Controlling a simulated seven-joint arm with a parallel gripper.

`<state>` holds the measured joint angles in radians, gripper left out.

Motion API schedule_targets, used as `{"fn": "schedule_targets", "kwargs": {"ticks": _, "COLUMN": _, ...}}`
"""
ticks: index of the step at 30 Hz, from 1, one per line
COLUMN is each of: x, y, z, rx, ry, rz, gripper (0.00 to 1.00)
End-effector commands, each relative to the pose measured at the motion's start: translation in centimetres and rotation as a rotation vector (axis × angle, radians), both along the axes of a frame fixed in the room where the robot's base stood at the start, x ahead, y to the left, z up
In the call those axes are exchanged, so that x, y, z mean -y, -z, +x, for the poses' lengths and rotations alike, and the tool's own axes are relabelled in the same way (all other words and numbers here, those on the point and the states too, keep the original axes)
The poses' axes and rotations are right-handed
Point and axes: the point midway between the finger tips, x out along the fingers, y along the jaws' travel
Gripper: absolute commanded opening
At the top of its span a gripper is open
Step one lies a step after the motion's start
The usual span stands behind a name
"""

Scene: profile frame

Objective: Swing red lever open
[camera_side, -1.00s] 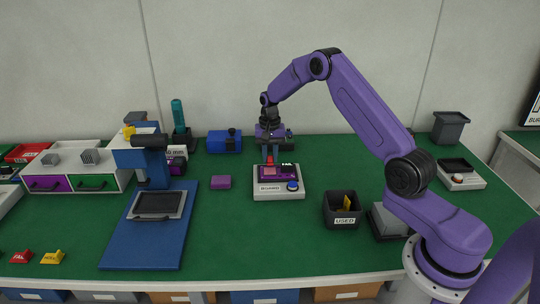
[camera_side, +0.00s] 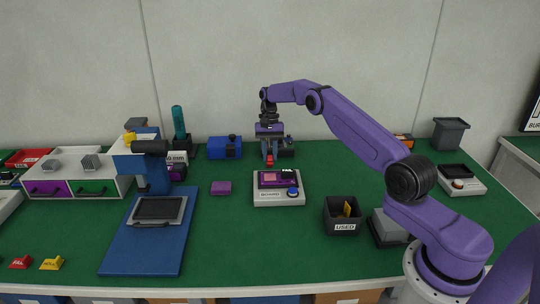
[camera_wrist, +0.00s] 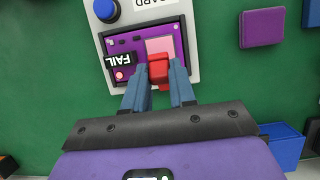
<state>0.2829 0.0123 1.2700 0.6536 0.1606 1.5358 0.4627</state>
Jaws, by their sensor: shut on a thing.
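The red lever (camera_side: 270,162) is at the rear left edge of the white board fixture (camera_side: 279,201). It also shows in the wrist view (camera_wrist: 158,70). My gripper (camera_side: 269,156) is behind the fixture, pointing down. In the wrist view my gripper (camera_wrist: 162,75) has its blue-grey fingers on both sides of the lever and is shut on it. The purple unit (camera_wrist: 128,43) on the fixture has a pink square (camera_wrist: 160,46) uncovered beside the lever and a black FAIL label (camera_wrist: 121,60). The lever's hinge is hidden.
A blue button (camera_side: 292,191) is on the fixture's front right. A purple block (camera_side: 221,188) lies to the left. A black USED bin (camera_side: 342,226) stands front right. A blue box (camera_side: 224,153) stands at the back left. Green table is clear in front of the fixture.

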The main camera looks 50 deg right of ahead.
Motion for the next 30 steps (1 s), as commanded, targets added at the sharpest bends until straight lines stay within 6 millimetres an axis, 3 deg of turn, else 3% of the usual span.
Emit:
{"fn": "schedule_targets", "kwargs": {"ticks": 21, "x": 0.30, "y": -0.18, "z": 0.34, "rx": -0.023, "ry": -0.002, "rz": 0.036, "gripper": 0.00}}
{"fn": "schedule_targets", "kwargs": {"ticks": 22, "x": 0.29, "y": -0.18, "z": 0.33, "rx": -0.023, "ry": -0.002, "rz": 0.036, "gripper": 0.32}}
{"fn": "schedule_targets", "kwargs": {"ticks": 24, "x": 0.29, "y": -0.19, "z": 0.32, "rx": -0.024, "ry": -0.002, "rz": 0.036, "gripper": 0.51}}
{"fn": "schedule_targets", "kwargs": {"ticks": 30, "x": 0.28, "y": -0.20, "z": 0.25, "rx": -0.027, "ry": -0.003, "rz": 0.036, "gripper": 0.51}}
